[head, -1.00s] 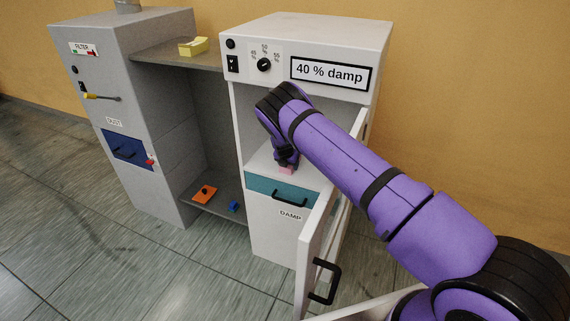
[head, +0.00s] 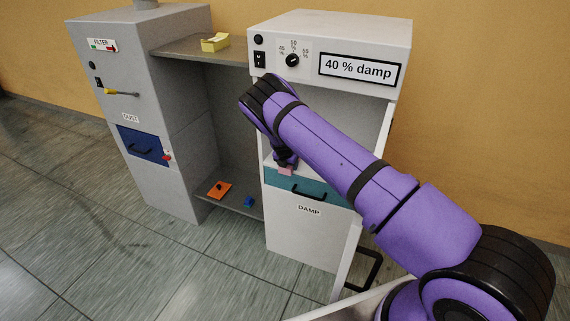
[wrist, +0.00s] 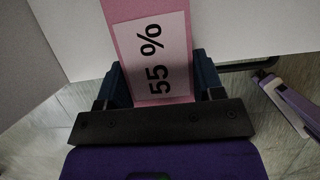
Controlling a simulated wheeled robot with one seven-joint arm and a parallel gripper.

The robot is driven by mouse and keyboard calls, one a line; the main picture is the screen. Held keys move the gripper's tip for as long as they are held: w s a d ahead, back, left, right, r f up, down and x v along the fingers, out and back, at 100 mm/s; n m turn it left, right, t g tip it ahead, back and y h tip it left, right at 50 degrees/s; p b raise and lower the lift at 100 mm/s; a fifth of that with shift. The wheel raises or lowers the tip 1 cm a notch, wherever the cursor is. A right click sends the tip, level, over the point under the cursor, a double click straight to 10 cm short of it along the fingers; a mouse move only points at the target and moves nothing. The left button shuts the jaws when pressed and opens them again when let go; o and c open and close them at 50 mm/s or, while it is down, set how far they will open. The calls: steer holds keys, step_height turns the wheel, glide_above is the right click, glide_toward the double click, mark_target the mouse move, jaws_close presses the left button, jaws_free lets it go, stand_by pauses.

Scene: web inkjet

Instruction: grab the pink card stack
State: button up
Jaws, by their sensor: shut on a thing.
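The pink card stack (wrist: 152,52) carries a white label reading "55 %". In the wrist view it lies between the two dark blue fingers of my gripper (wrist: 158,80), which is shut on it. In the head view only a small pink part (head: 286,171) shows below my gripper (head: 285,160), in front of the upper edge of the teal drawer front (head: 320,187) marked DAMP. My purple arm hides much of the cabinet's opening. The far end of the stack runs out of the wrist view.
The white cabinet (head: 290,232) has a "40 % damp" sign and an open door (head: 349,262) at its right. A grey cabinet (head: 165,95) stands left. Shelves between them hold a yellow item (head: 215,43), an orange item (head: 219,190) and a blue item (head: 249,202). Floor at front left is clear.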

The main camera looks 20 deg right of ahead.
steer(key=shift+a, duration=0.5)
steer(key=o, duration=1.1)
steer(key=shift+c, duration=0.2)
steer(key=shift+r, duration=0.1)
steer(key=v, duration=1)
steer(key=shift+s+a+r, duration=0.15)
steer(key=shift+r, duration=0.1)
